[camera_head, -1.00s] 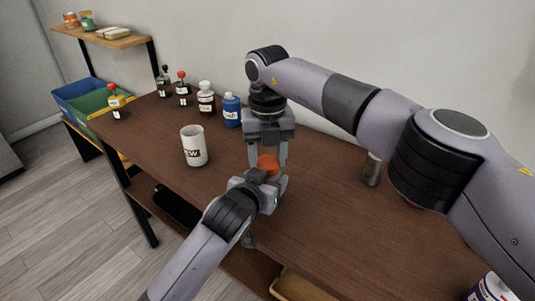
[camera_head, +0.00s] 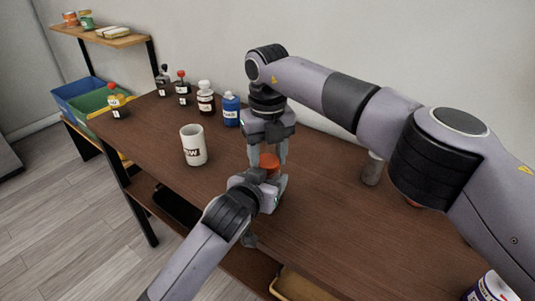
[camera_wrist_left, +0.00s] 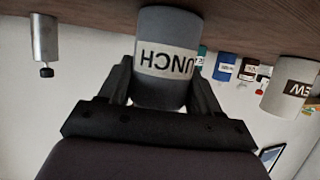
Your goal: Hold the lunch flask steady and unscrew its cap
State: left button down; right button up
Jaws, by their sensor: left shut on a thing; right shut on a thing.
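The lunch flask (camera_wrist_left: 166,90) is a grey-blue cylinder with a pale label reading LUNCH, upside down in the left wrist view. My left gripper (camera_head: 271,186) is shut around its body from the sides. In the head view that gripper hides most of the flask. The flask's orange-red cap (camera_head: 269,162) shows above my left gripper. My right gripper (camera_head: 268,154) points down from above, its fingers shut on the cap's sides. The cap appears to be on the flask, but the joint between them is hidden.
A white labelled mug (camera_head: 193,146) stands left of the grippers. A blue bottle (camera_head: 231,110) and several other bottles line the back. A metal cylinder (camera_head: 372,169) stands to the right. The brown tabletop (camera_head: 320,215) is clear in front of it.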

aim_at(268, 160)
jog(key=shift+r, duration=0.2)
jog(key=shift+r, duration=0.9)
jog(key=shift+r, duration=2)
pick_arm(q)
jog(key=shift+c, duration=0.7)
grip_release()
